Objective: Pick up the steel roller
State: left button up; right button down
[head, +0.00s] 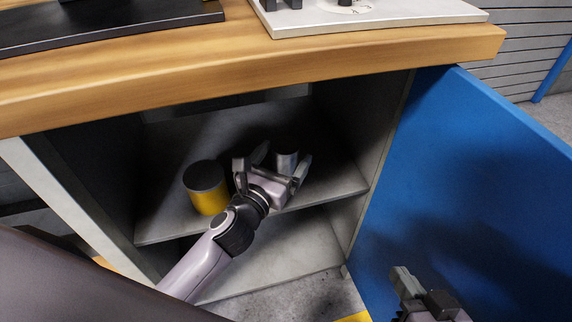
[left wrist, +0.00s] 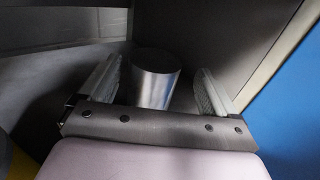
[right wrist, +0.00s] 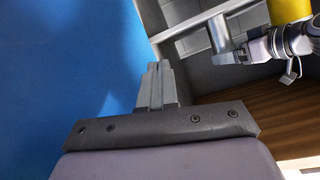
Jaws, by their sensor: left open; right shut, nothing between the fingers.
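The steel roller (head: 286,158) is a short grey metal cylinder standing on the upper shelf inside the cabinet. My left gripper (head: 272,166) reaches into the cabinet and is open, with its fingers on either side of the roller. In the left wrist view the roller (left wrist: 154,80) stands between the two open fingers, with a gap to each; its lower part is hidden by the gripper body. My right gripper (head: 405,280) is at the lower right outside the cabinet, in front of the blue door. In the right wrist view its fingers (right wrist: 157,85) are together and empty.
A yellow can with a dark top (head: 206,188) stands on the shelf (head: 160,222) left of my left gripper. The blue door (head: 470,170) is swung open to the right. The wooden worktop (head: 200,70) overhangs the opening. The lower compartment looks empty.

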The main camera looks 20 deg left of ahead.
aim_at(292, 139)
pick_arm(q)
jog(key=w+b, duration=0.1)
jog(key=w, duration=0.2)
jog(key=shift+w+a+r, duration=0.1)
jog(key=shift+w+r, duration=0.05)
jog(key=shift+w, duration=0.75)
jog(key=shift+r, duration=0.1)
grip_shut()
